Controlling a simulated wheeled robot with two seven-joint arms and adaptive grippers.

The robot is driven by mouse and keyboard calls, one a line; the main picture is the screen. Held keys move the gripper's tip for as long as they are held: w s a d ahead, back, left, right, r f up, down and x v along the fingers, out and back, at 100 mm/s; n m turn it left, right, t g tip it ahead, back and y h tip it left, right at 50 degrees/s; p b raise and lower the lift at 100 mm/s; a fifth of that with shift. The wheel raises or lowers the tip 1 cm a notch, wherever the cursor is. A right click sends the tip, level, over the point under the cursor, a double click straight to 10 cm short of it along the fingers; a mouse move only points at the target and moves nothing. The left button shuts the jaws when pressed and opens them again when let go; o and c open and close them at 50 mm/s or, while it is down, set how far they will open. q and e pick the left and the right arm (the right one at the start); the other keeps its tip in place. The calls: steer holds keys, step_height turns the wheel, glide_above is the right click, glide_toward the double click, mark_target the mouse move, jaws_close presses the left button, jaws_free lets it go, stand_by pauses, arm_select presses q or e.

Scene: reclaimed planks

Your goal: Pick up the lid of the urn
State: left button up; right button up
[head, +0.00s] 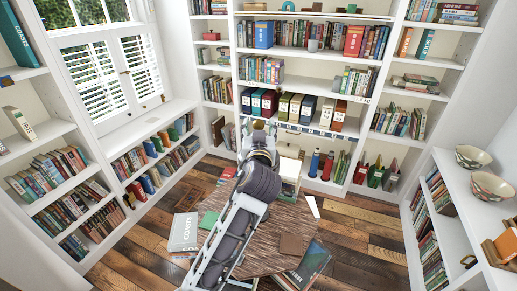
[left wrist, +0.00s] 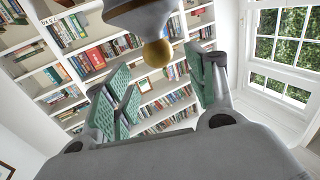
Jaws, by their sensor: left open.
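In the left wrist view a pale grey, rounded piece, which looks like the urn's lid (left wrist: 140,18), comes in from the top edge. Its gold ball knob (left wrist: 157,53) points down in the picture. My left gripper (left wrist: 157,72) is open, with a green-padded finger on either side of the knob and a gap on both sides. In the head view my left gripper (head: 259,127) reaches away from me over the table, in front of the bookcase. My arm hides most of what is beyond it there, and I cannot make out the urn's body. My right gripper is in neither view.
A wooden table (head: 262,247) lies under my arm. Two bowls (head: 492,186) sit on the right shelf.

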mark_target(258, 124)
arm_select(q)
steer(key=shift+w, duration=0.2)
stand_by(0.3)
steer(key=shift+w, duration=0.2)
steer(key=shift+w+a+f+p, duration=0.1)
steer(key=shift+w+f+p, duration=0.1)
steer(key=shift+w+p, duration=0.7)
steer(key=shift+w+f, duration=0.15)
steer(key=shift+w, duration=1.2)
jaws_close()
